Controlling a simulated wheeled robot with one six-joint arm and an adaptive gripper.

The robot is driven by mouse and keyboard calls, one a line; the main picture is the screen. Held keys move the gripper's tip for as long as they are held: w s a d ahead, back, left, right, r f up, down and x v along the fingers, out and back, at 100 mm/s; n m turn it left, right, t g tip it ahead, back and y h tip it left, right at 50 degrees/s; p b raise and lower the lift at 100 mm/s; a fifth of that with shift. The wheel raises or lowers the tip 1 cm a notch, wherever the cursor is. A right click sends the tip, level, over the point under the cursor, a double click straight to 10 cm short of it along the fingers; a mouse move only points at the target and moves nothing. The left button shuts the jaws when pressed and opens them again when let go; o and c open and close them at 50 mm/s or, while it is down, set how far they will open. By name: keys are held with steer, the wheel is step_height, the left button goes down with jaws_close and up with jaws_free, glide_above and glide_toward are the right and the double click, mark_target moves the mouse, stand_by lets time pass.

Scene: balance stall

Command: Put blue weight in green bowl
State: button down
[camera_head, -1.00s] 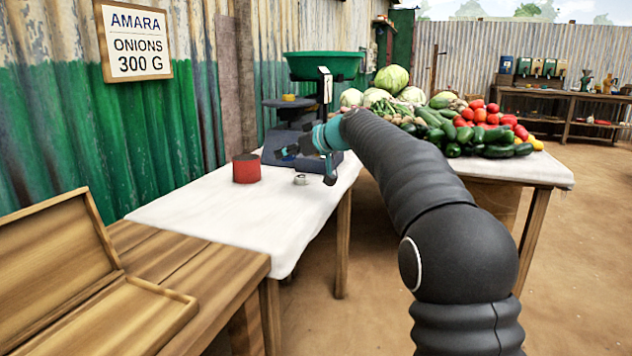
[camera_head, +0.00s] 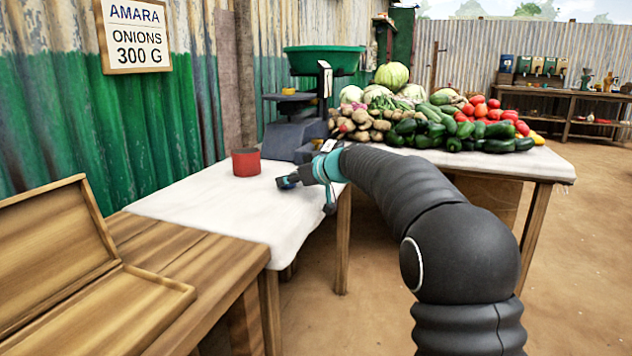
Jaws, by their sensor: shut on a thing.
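The green bowl (camera_head: 325,61) sits on top of the dark scale (camera_head: 292,139) at the back of the white-covered table. My gripper (camera_head: 289,182) is low over that table, in front of the scale and right of the red pot, well below the bowl. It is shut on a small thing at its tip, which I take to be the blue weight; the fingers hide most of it. I cannot tell whether it touches the cloth.
A red pot (camera_head: 246,163) stands left of my gripper. A yellow piece (camera_head: 288,91) lies on the scale's small side plate. Vegetables (camera_head: 440,122) are heaped to the right. An open wooden box (camera_head: 110,310) is at the front left. The cloth's front (camera_head: 215,208) is clear.

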steer(key=shift+r, duration=0.1)
step_height(320, 180, up, 27)
steer(key=p, duration=0.9)
step_height(320, 180, down, 28)
steer(key=b, duration=0.9)
steer(key=shift+s+d, duration=0.1)
steer(key=b+v, duration=0.1)
steer(key=v, duration=1.2)
steer(key=shift+d+r, duration=0.2)
steer(key=shift+r, duration=0.15)
steer(key=shift+s+a+b, duration=0.1)
steer(key=shift+b, duration=0.2)
